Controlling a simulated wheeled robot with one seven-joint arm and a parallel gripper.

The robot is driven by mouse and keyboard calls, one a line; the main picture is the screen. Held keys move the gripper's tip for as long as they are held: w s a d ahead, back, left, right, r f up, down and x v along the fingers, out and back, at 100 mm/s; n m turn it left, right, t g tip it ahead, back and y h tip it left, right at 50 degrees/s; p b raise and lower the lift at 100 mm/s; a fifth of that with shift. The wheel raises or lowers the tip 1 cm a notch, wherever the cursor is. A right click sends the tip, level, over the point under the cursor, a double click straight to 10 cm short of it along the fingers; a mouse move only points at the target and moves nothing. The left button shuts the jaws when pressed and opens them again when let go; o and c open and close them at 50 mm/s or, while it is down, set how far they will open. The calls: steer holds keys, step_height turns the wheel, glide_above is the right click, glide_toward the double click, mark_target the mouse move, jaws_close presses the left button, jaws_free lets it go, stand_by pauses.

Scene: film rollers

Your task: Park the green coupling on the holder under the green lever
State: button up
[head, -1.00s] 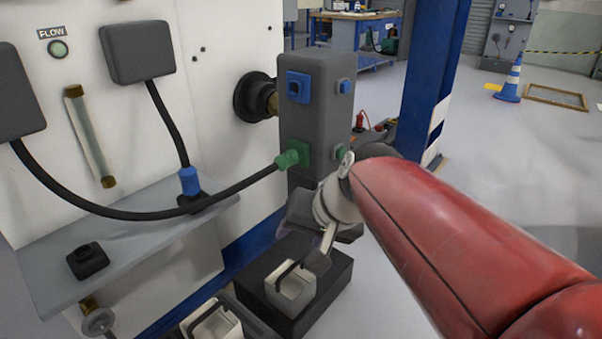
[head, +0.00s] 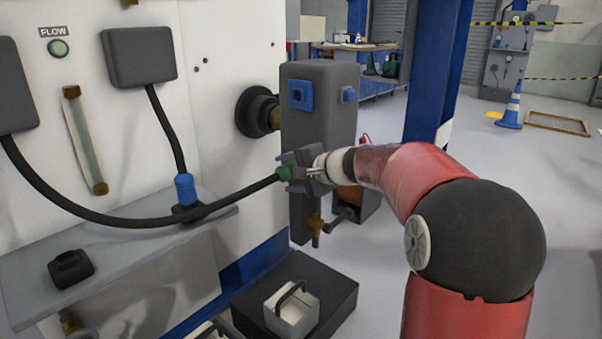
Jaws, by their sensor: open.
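The green coupling (head: 284,173) is on the end of a black hose, at the left side of the grey block (head: 318,100). My gripper (head: 291,172) is open, with one purple-tipped finger above the coupling and one below it. I cannot tell whether the fingers touch it. My gripper hides the green socket on the block. An empty black holder (head: 70,268) sits at the front of the grey shelf (head: 120,242). I see no green lever in this view.
A blue coupling (head: 186,187) stands upright in another holder farther back on the shelf. The hose (head: 110,212) sags across above the shelf. A brass valve (head: 315,230) hangs under the block.

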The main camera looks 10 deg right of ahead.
steer(key=shift+x, duration=1.1)
steer(key=c, duration=1.2)
steer(key=shift+o, duration=0.2)
steer(key=shift+s+a, duration=0.1)
steer(key=shift+a, duration=0.05)
steer(key=shift+s+a+b, duration=0.65)
steer(key=shift+s+a, duration=0.05)
steer(key=shift+a, duration=0.25)
steer(key=shift+s+a+b, duration=0.6)
steer(key=shift+s+a, duration=0.1)
steer(key=shift+a, duration=0.2)
steer(key=shift+a, duration=0.1)
